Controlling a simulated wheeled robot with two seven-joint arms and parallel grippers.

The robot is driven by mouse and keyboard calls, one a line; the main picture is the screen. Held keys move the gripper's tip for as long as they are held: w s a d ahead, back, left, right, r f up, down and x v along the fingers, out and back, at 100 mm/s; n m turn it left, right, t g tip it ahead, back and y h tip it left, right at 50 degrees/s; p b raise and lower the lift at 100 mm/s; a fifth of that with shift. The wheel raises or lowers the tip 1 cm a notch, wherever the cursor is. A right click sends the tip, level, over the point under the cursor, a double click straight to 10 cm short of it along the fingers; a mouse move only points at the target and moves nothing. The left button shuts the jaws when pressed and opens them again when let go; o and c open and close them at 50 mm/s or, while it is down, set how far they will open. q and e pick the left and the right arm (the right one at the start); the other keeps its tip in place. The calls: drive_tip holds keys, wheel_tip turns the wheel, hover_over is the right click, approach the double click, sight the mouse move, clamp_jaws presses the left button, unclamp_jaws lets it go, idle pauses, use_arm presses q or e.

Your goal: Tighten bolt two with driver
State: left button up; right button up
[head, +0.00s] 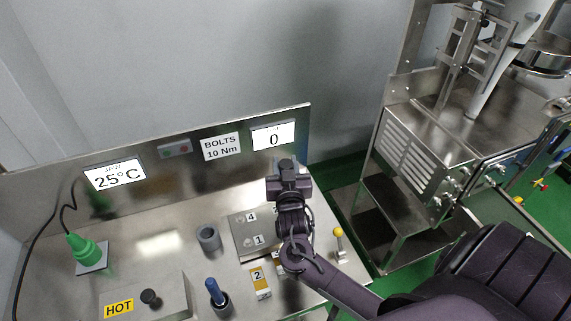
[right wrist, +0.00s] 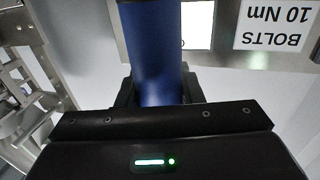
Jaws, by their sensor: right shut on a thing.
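My right gripper (head: 287,172) is over the right end of the steel bench. In the right wrist view its jaws are shut around a thick blue cylinder (right wrist: 155,50), which looks like the driver's handle. In the head view the gripper and arm hide most of it, and its tip is out of sight. A steel plate (head: 243,229) with numbers 4 and 1 lies just below and left of the gripper. The arm covers its right part, so bolt two cannot be made out. My left gripper is not in view.
The display (head: 273,136) reads 0, beside a sign (head: 221,146) reading BOLTS 10 Nm. A blue-handled tool (head: 215,291) stands in a holder.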

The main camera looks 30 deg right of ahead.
drive_tip(key=shift+a+f, duration=0.1)
drive_tip(key=shift+f, duration=0.3)
idle(1.0)
drive_tip(key=shift+r+p, duration=2.35)
drive_tip(key=shift+r, duration=0.4)
drive_tip(key=shift+w, duration=0.1)
